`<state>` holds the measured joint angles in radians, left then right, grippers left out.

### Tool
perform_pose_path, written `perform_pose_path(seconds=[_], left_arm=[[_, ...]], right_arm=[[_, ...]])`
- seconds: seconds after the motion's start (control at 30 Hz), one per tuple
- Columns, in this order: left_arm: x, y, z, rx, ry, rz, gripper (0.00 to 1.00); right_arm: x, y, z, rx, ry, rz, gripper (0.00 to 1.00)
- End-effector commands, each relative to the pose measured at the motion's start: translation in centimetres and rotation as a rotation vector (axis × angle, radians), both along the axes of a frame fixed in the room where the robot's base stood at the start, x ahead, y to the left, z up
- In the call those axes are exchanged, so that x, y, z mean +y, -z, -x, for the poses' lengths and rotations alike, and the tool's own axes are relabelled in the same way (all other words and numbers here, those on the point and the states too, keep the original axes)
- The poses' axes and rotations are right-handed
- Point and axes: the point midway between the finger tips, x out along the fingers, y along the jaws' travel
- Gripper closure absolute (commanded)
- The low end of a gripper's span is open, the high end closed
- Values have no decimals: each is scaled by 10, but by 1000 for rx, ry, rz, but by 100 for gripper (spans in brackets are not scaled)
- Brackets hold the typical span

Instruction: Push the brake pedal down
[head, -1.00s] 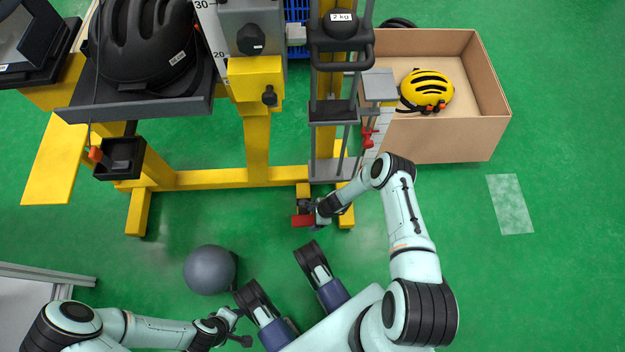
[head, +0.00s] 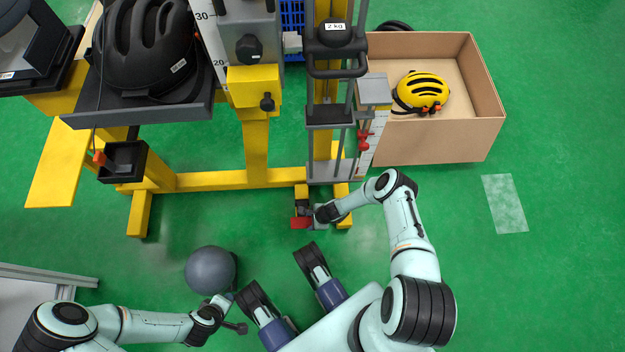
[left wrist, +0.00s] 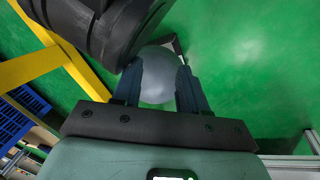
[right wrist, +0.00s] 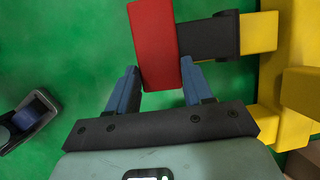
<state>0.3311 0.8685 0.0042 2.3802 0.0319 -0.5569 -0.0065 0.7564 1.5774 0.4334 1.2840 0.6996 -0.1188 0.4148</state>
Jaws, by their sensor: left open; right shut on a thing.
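The red brake pedal (head: 301,223) is low at the foot of the yellow frame in the head view, on a short dark arm (right wrist: 208,38). In the right wrist view the red pedal pad (right wrist: 153,40) lies between the blue fingers. My right gripper (head: 314,215) is shut on the pedal, at its right side in the head view. My left gripper (head: 237,312) is open and empty, low over the floor near the grey ball. The pedal's underside and its gap to the floor are hidden.
The grey ball (head: 210,270) rests on the green floor; it also shows beyond the left fingers in the left wrist view (left wrist: 158,88). The yellow frame (head: 225,180) stands ahead. A cardboard box (head: 440,150) with a yellow helmet (head: 421,91) is at right.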

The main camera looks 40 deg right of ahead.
Motion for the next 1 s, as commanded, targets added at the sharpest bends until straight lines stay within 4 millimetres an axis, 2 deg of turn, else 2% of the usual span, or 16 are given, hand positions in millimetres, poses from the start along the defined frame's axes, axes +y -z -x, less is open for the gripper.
perform_pose_path(seconds=[0.03,0.07,0.13,0.27,0.63,0.67,0.7,0.73,1.0], left_arm=[[-1,-16,-11,-40,2,-3,57],[-2,-19,-16,-54,2,-4,57],[-1,-6,-8,-28,1,-3,57],[1,9,7,24,-1,1,57],[2,11,12,39,-2,2,57],[2,11,12,39,-2,2,57],[2,11,12,39,-2,2,57],[2,11,12,39,-2,2,57],[2,11,12,40,-3,1,57]], right_arm=[[5,-2,5,-13,7,-1,100],[4,1,5,-23,11,8,100],[5,16,5,-32,9,19,100],[6,29,7,-28,8,18,100],[7,31,12,-21,8,15,100],[7,31,12,-21,9,15,41],[7,31,11,-21,9,15,28],[6,31,11,-21,9,16,23],[5,32,10,-24,11,21,23]])
